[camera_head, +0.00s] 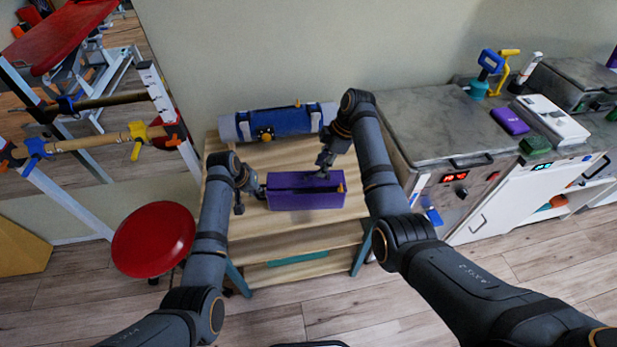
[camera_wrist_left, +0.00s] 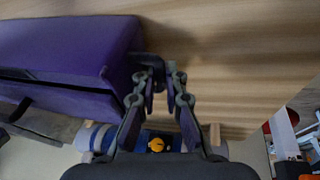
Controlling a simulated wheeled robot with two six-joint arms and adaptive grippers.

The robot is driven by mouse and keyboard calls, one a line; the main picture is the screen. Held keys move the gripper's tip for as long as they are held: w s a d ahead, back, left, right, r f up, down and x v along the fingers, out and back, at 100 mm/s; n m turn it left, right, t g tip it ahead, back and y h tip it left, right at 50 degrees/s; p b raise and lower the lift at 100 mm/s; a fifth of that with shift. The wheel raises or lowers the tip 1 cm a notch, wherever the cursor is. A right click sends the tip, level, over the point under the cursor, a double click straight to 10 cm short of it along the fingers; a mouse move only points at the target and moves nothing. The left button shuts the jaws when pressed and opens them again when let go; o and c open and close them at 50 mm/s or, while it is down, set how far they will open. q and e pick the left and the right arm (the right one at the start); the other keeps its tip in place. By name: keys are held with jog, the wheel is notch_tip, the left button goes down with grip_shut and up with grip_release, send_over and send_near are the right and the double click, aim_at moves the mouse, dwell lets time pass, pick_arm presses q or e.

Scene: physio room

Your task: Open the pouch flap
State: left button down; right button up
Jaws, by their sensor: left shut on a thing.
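The purple pouch (camera_head: 290,201) lies on the wooden table, a dark slit running along its top. In the left wrist view the pouch (camera_wrist_left: 75,45) fills the upper left. My left gripper (camera_head: 259,191) is at the pouch's left end; in its wrist view the jaws (camera_wrist_left: 158,64) are shut on a small dark grey piece at that end. My right gripper (camera_head: 321,172) is over the back edge of the pouch, close to the slit. Its fingers are too small and dark to tell their state. The flap's edge is not clear.
A grey and blue roll (camera_head: 283,122) with a yellow knob lies behind the pouch on the wooden table (camera_head: 262,228). A grey-topped cabinet (camera_head: 425,120) stands close at the right. A red stool (camera_head: 152,238) stands at the left. Bare tabletop shows in front of the pouch.

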jog(key=shift+f, duration=1.25)
